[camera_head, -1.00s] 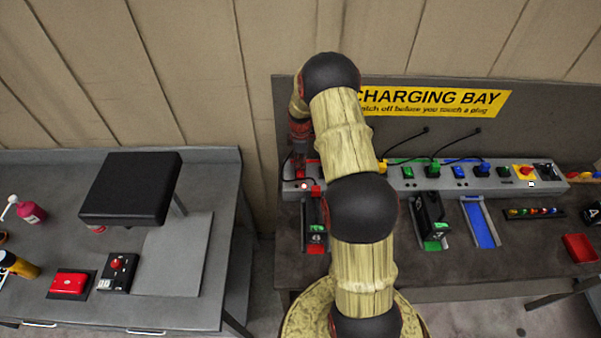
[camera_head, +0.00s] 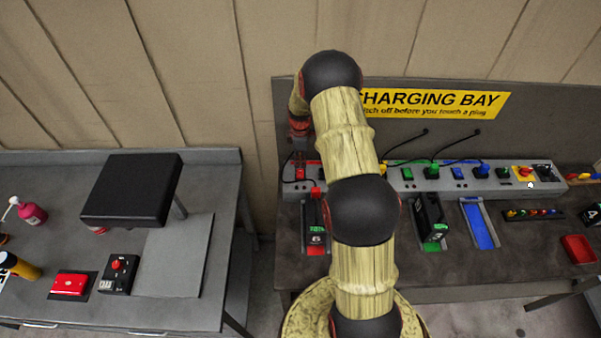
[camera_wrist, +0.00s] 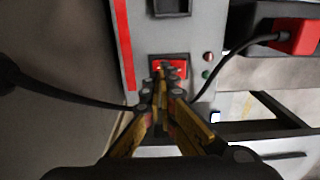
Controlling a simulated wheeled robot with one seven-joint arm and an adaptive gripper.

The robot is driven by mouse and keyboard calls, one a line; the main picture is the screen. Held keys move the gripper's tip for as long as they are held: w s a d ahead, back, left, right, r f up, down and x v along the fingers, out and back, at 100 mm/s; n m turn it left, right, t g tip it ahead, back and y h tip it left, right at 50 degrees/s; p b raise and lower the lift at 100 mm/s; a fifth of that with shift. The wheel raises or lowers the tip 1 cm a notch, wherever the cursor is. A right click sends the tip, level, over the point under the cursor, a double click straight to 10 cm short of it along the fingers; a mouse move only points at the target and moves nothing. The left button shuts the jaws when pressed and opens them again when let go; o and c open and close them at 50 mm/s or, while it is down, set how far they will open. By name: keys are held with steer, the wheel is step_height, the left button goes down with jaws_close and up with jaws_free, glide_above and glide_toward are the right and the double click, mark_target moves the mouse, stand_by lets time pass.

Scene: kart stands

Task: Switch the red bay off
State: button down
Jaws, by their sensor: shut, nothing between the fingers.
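The red bay's rocker switch (camera_wrist: 181,66) sits in a black frame on the grey charging strip, with a red stripe to its left in the wrist view. My gripper (camera_wrist: 164,78) is shut and empty, its fingertips right over the switch and hiding part of it. I cannot tell contact from a small gap. Beside the switch are a dark red lamp (camera_wrist: 208,56) and a green lamp (camera_wrist: 207,73). A red plug (camera_wrist: 297,37) with a black cable sits on a black battery. In the head view my gripper (camera_head: 300,172) is at the strip's left end.
The strip (camera_head: 450,183) continues right with green and blue bays and a red knob on yellow (camera_head: 525,173). A black battery (camera_head: 428,215) stands in the green bay; the blue tray (camera_head: 481,225) is empty. A black cable passes left of my fingers.

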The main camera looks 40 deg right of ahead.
mark_target(302, 177)
steer(key=shift+r+p, duration=0.8)
steer(key=shift+r, duration=1.45)
steer(key=shift+m, duration=0.8)
steer(key=s+m, duration=0.1)
steer(key=s+a+f, duration=0.1)
steer(key=s+m, duration=0.1)
steer(key=shift+s+a+f+m+g, duration=0.2)
steer(key=shift+a+m+g, duration=0.1)
steer(key=shift+a+g, duration=0.1)
steer(key=s+a+r+m+b, duration=0.7)
steer(key=s+a+r+m, duration=0.1)
steer(key=s+a+r, duration=0.6)
steer(key=s+a+r+t+b, duration=0.2)
steer(key=s+a+t+b, duration=0.1)
steer(key=s+a+b, duration=0.3)
steer(key=s+a+r+n+t+b, duration=0.1)
steer(key=s+a+r+t+b, duration=0.1)
steer(key=s+a+b, duration=0.4)
steer(key=shift+s+a+r+n+t+b, duration=0.25)
steer(key=shift+a+t+b, duration=0.2)
steer(key=shift+t, duration=0.25)
